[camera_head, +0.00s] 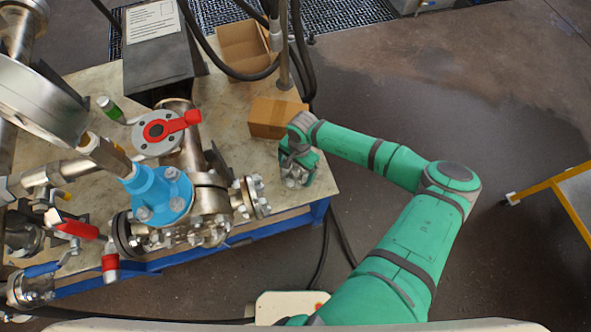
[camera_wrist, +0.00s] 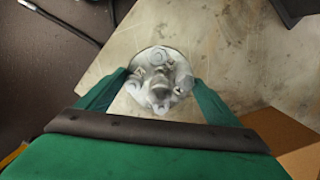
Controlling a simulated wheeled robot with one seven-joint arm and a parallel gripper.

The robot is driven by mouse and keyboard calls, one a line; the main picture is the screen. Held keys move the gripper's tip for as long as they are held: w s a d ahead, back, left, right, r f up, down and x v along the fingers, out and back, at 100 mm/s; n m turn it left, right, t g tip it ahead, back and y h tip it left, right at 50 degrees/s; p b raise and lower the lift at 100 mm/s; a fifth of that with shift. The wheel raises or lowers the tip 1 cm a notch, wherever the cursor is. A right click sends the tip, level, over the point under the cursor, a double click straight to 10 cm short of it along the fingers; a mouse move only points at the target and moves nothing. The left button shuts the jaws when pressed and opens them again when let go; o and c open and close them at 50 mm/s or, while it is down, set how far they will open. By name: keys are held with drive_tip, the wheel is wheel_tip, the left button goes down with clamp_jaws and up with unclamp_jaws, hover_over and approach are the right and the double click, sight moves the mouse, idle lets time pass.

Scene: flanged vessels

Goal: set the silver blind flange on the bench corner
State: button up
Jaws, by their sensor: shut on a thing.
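The silver blind flange (camera_wrist: 158,80) is a round grey disc with bolt-like bumps, seen between the two green fingers of my gripper (camera_wrist: 160,88) in the wrist view. My gripper is shut on it. In the head view my gripper (camera_head: 297,170) points down over the right front corner of the bench (camera_head: 322,188). A little silver of the flange (camera_head: 293,182) shows at the gripper there, mostly hidden by it. I cannot tell whether the flange touches the bench top or hangs just above it.
A closed cardboard box (camera_head: 277,118) stands just behind my gripper, with an open box (camera_head: 243,48) farther back. Piping with a blue flanged fitting (camera_head: 158,195) and red-handled valves fills the bench to the left. Bare bench top surrounds the corner.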

sight(295, 169)
drive_tip(key=shift+f, duration=0.4)
drive_tip(key=o, duration=1)
drive_tip(key=shift+o, duration=0.2)
drive_tip(key=shift+s, duration=0.1)
drive_tip(key=shift+r, duration=3.45)
